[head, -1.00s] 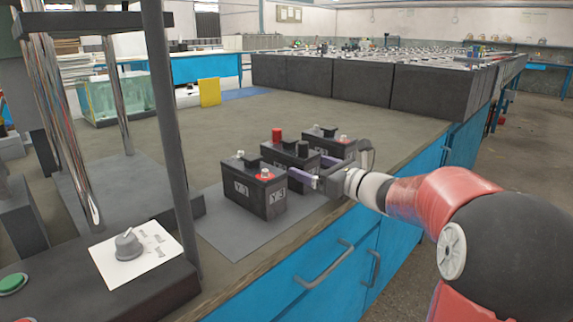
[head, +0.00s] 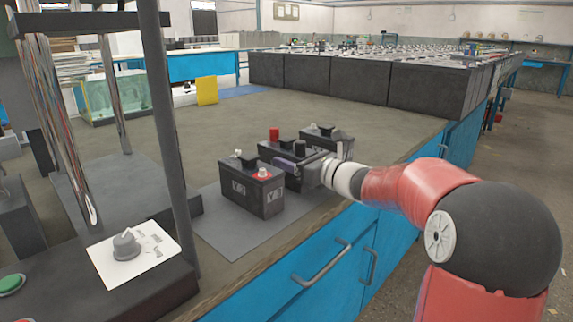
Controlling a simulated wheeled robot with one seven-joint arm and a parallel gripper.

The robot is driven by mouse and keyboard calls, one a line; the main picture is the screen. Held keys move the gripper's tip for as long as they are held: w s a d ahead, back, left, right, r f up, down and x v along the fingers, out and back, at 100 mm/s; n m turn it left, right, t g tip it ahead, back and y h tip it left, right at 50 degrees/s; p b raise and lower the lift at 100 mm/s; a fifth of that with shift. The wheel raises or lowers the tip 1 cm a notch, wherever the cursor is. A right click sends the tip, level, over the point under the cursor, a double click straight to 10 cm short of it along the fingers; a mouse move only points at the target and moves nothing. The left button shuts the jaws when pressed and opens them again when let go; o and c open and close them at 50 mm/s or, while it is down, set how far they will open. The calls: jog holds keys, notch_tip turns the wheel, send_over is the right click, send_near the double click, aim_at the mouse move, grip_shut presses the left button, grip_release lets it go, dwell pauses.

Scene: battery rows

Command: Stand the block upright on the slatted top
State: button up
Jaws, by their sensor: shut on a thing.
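Three black batteries stand in a row on a grey mat (head: 225,225) on the bench. The near battery (head: 252,190) has a white label and a red ring around one terminal. The middle battery (head: 268,150) has a red cap and a black cap on top. The far battery (head: 320,138) is partly hidden by it. My gripper (head: 300,165) is at the right end of the middle battery and appears shut on it; its fingers are mostly hidden. The battery looks upright. A yellow block (head: 207,91) stands upright at the back of the bench. I cannot make out a slatted top.
A grey column and a control panel with a knob (head: 126,244) stand at the left. A glass tank (head: 100,100) is at the back left. Rows of dark batteries (head: 350,82) fill the back right. The brown bench top (head: 330,108) is clear behind the three batteries.

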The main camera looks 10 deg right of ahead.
grip_shut()
jog(key=shift+r, duration=0.2)
